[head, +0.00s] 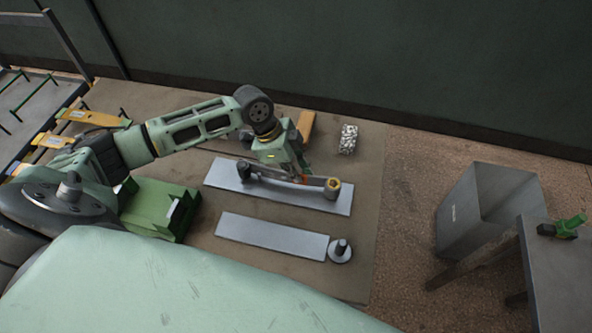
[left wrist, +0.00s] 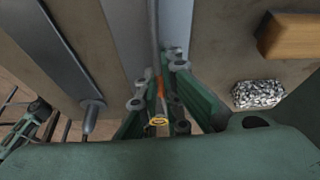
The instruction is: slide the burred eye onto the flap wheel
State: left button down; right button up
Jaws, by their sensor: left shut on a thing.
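My left gripper (head: 300,177) is shut on a dark leaf spring (head: 280,182), close to its right end. The spring's yellow-rimmed eye (head: 332,188), apparently the burred one, is at that end, just right of the jaws. It also shows below the fingers (left wrist: 160,88) in the left wrist view as a yellow ring (left wrist: 158,120). A dark upright cylinder on a round base, apparently the flap wheel (head: 341,247), stands nearer the camera, apart from the eye. It also shows at the left in the left wrist view (left wrist: 89,115). My right gripper is not in view.
Two pale metal plates lie on the bench: one beneath the spring (head: 220,176), one nearer (head: 270,235). A box of metallic bits (head: 348,139) and an orange-brown block (head: 306,123) lie behind. A grey bin (head: 460,212) and a side table (head: 560,275) stand right.

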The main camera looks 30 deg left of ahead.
pick_arm(q)
jog(key=shift+w+f+b, duration=0.1)
jog(key=shift+f+b, duration=0.2)
jog(key=shift+f, duration=0.25)
jog(key=c, duration=1.9)
grip_release()
jog(key=shift+o, duration=0.3)
jog(key=shift+s+f, duration=0.2)
jog(key=v, duration=1.2)
jog(key=shift+r, duration=0.15)
